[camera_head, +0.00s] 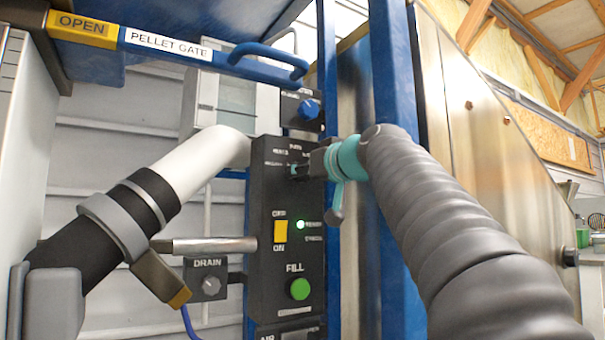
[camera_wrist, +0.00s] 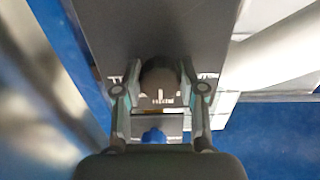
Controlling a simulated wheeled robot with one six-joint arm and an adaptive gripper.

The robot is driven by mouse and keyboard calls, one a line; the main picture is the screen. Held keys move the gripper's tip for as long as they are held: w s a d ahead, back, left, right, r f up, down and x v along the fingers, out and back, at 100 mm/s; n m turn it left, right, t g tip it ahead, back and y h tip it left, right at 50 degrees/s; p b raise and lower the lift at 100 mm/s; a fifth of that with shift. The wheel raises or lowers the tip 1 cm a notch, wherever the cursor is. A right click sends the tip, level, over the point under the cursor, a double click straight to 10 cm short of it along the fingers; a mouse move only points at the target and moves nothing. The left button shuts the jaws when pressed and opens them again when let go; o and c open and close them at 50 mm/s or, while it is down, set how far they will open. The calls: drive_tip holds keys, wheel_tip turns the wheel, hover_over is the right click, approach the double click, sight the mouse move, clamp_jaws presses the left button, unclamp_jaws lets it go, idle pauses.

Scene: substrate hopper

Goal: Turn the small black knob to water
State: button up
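The small black knob (camera_wrist: 160,78) is at the upper part of a black control panel (camera_head: 265,240), with white marks and lettering around it. In the wrist view it lies between the two fingertips of my gripper (camera_wrist: 160,70), one on each side and very close. I cannot tell whether they press on it. In the head view my gripper (camera_head: 308,166) reaches in from the right at that knob and hides most of it. The label lettering is too small to read, so the knob's setting is unclear.
A blue knob (camera_head: 308,109) sits on a box above the panel. Below are a yellow switch (camera_head: 281,231), a green FILL button (camera_head: 299,289) and a grey DRAIN knob (camera_head: 211,286). A white pipe (camera_head: 205,160) is left, and a blue post (camera_head: 392,75) stands close by my arm.

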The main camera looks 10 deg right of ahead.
drive_tip(key=shift+m, duration=0.4)
drive_tip(key=shift+c, duration=0.3)
drive_tip(key=m+p, duration=0.1)
drive_tip(key=m, duration=0.2)
drive_tip(key=shift+r+m+p, duration=0.1)
drive_tip(key=shift+m+p, duration=0.75)
drive_tip(key=shift+m, duration=1.15)
drive_tip(key=o, duration=1.2)
drive_tip(key=shift+c, duration=0.2)
drive_tip(key=v, duration=1.2)
